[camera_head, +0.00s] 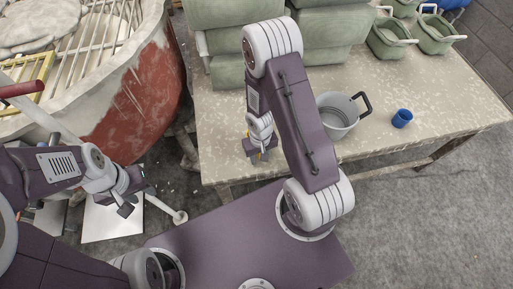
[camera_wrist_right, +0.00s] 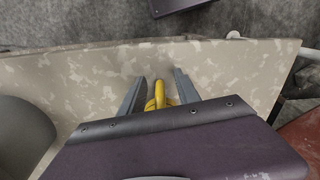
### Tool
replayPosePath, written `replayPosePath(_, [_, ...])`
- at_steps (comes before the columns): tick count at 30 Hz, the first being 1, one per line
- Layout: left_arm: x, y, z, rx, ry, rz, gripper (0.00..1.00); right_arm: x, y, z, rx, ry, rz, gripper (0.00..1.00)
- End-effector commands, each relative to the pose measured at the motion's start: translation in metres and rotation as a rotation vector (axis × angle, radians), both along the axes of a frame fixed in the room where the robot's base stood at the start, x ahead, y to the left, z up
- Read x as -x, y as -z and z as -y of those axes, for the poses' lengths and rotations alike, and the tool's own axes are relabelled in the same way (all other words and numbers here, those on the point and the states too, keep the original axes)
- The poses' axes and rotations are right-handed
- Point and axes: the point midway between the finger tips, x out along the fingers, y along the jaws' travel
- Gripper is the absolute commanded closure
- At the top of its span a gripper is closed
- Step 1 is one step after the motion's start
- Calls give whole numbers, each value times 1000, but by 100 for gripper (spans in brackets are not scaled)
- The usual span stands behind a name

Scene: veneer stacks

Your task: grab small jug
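A grey jug-like pot (camera_head: 338,118) with a dark handle stands upright on the table, right of my right arm; my arm hides part of its left side. A small blue cup (camera_head: 402,118) stands farther right. I cannot tell which one is the small jug. My right gripper (camera_head: 259,153) is low over the table's front edge, left of the pot. In the wrist view its fingers (camera_wrist_right: 160,92) are apart, with a partly hidden yellow thing (camera_wrist_right: 159,93) showing between them. A grey rounded shape (camera_wrist_right: 22,135) at left is probably the pot. My left gripper (camera_head: 130,200) is open and empty, off the table.
The pale speckled table (camera_head: 440,100) has free room around the cup. Green padded blocks (camera_head: 335,50) stand at the back, and green bins (camera_head: 390,40) at the back right. A round red-and-white structure (camera_head: 140,105) stands at left.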

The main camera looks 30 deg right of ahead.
Motion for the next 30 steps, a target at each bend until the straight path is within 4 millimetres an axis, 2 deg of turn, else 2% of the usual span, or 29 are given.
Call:
replayPosePath(1, [0,8,0,0,0,0,64,0,8,0,0,-1,1,61])
replayPosePath(6, [0,4,0,0,0,1,64,0,4,0,0,-1,1,61])
replayPosePath(8, [0,3,0,0,0,1,64,0,4,0,0,-1,1,75])
replayPosePath(10, [0,3,0,0,0,1,64,0,3,0,0,-1,1,95])
replayPosePath(11, [0,3,0,0,0,1,64,0,3,0,0,-1,1,100])
replayPosePath(30, [0,4,0,0,0,0,64,0,4,0,0,0,0,100])
